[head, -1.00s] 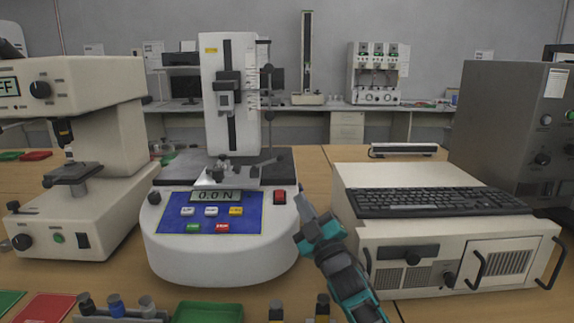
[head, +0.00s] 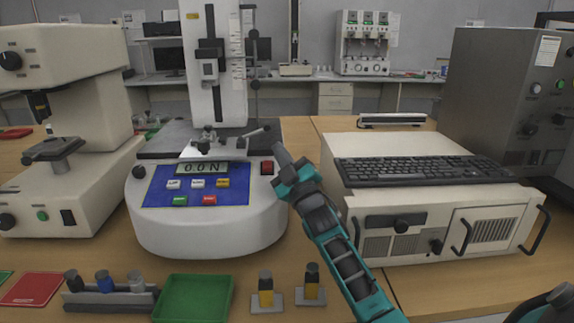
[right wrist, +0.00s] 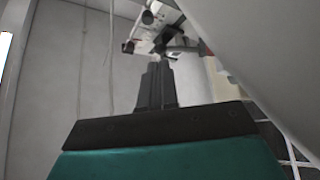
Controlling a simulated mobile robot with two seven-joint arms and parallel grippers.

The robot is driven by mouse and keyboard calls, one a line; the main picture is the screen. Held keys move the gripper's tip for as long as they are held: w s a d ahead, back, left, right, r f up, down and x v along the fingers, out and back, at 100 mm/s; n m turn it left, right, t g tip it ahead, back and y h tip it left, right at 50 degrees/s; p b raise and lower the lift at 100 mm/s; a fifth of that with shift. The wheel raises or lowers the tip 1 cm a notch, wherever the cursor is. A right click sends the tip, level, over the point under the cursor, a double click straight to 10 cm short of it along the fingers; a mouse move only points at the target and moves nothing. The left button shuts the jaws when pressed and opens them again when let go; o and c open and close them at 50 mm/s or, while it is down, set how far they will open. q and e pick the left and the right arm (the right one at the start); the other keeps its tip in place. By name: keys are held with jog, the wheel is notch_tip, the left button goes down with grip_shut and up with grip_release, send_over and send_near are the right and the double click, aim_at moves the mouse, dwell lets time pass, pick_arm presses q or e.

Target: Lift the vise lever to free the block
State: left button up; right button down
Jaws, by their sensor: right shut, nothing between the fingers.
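A small metal vise (head: 208,139) sits on the dark plate of a white test machine (head: 215,228). Its lever (head: 256,132) sticks out to the right, tilted slightly up, with a dark tip. A block in the vise is too small to make out. My right gripper (head: 279,152) is shut and empty, its tips just right of and slightly below the lever's end in the head view; I cannot tell if they touch. In the right wrist view the closed fingers (right wrist: 157,85) point up toward the vise area. My left gripper is not in view.
A beige computer case (head: 400,225) with a keyboard (head: 425,171) stands to the right. A microscope-like tester (head: 75,120) stands at left.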

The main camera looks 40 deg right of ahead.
aim_at(269, 130)
jog(key=shift+x, duration=2.25)
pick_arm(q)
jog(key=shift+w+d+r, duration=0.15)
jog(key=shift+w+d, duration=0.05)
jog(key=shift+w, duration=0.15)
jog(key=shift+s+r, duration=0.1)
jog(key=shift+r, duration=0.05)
pick_arm(e)
jog(key=shift+r, duration=0.1)
